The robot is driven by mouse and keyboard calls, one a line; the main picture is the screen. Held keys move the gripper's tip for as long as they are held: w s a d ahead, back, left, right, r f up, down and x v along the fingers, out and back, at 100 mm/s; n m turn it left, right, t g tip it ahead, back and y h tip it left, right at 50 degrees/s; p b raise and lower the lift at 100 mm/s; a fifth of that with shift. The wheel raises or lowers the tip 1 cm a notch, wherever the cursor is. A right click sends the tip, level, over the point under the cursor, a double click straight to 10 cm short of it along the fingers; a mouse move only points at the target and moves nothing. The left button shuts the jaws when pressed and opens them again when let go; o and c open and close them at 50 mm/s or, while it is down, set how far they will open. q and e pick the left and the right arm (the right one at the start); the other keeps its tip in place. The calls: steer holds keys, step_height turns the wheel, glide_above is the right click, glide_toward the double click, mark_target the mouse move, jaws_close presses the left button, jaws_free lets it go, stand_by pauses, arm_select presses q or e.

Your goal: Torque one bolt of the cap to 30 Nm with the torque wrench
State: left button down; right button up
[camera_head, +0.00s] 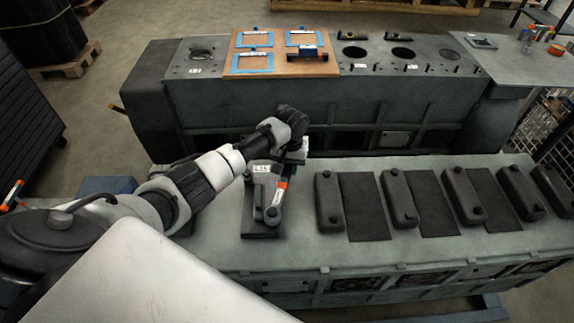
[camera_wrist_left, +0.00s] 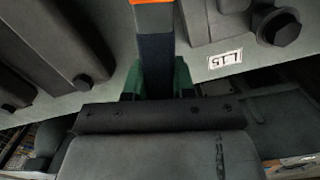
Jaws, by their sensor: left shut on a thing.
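My left gripper (camera_head: 288,158) is above the near engine block, shut on the dark handle of the torque wrench (camera_head: 281,186). The wrench has an orange band and slants down toward the near end of the dark cap (camera_head: 250,208). In the left wrist view, the green fingers of my left gripper (camera_wrist_left: 158,78) close around the wrench handle (camera_wrist_left: 156,45). The cap (camera_wrist_left: 222,25) lies beside it, with a label L15 and a dark bolt head (camera_wrist_left: 279,24). I cannot tell whether the wrench head is seated on the near bolt. My right gripper is not in view.
Several dark caps (camera_head: 398,200) stand in a row along the near block, right of the wrench. The far block (camera_head: 320,100) bears a wooden board (camera_head: 240,62) with blue gaskets. A side table (camera_head: 520,62) stands at the far right.

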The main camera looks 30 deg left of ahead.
arm_select(q)
steer(key=shift+w+d+r+m+p, duration=0.1)
steer(key=shift+w+d+m+p, duration=0.05)
steer(key=shift+d, duration=0.25)
steer(key=shift+w+d+m+p, duration=0.1)
steer(key=shift+d+m+p, duration=0.05)
steer(key=shift+d, duration=0.4)
steer(key=shift+d, duration=0.15)
stand_by(0.3)
steer(key=shift+d+m, duration=0.2)
steer(key=shift+m, duration=0.1)
